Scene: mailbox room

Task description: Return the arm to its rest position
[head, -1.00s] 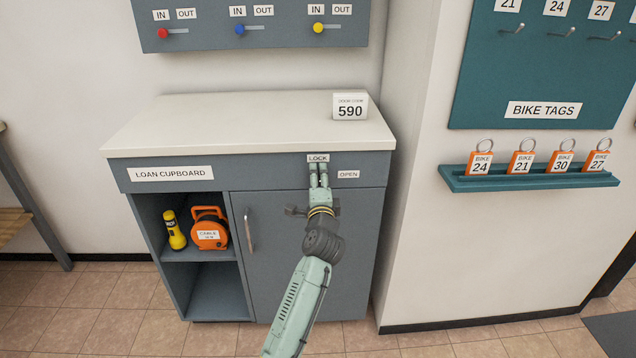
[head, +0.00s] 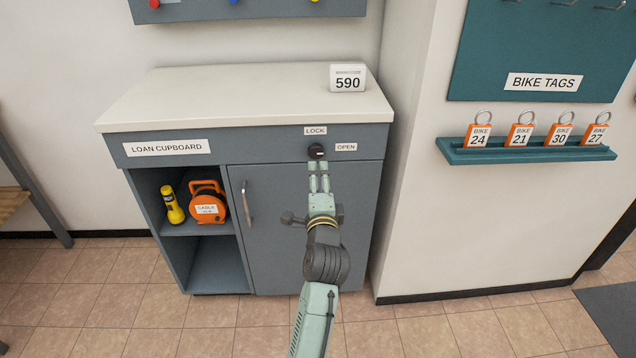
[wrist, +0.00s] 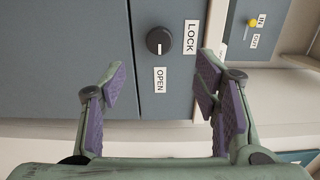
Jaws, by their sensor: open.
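My gripper (head: 319,176) is open and empty in front of the loan cupboard (head: 285,235), just below a round black knob (head: 316,151) in the head view. The wrist view shows the open fingers of my gripper (wrist: 163,95) with the knob (wrist: 159,41) beyond them, apart from the fingers. My arm reaches up from the bottom of the head view.
The cupboard door is shut, with a metal handle (head: 247,203). The open shelf holds a yellow torch (head: 172,204) and an orange cable reel (head: 207,203). A 590 sign (head: 348,78) stands on top. A teal shelf (head: 530,154) with bike tags is at right.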

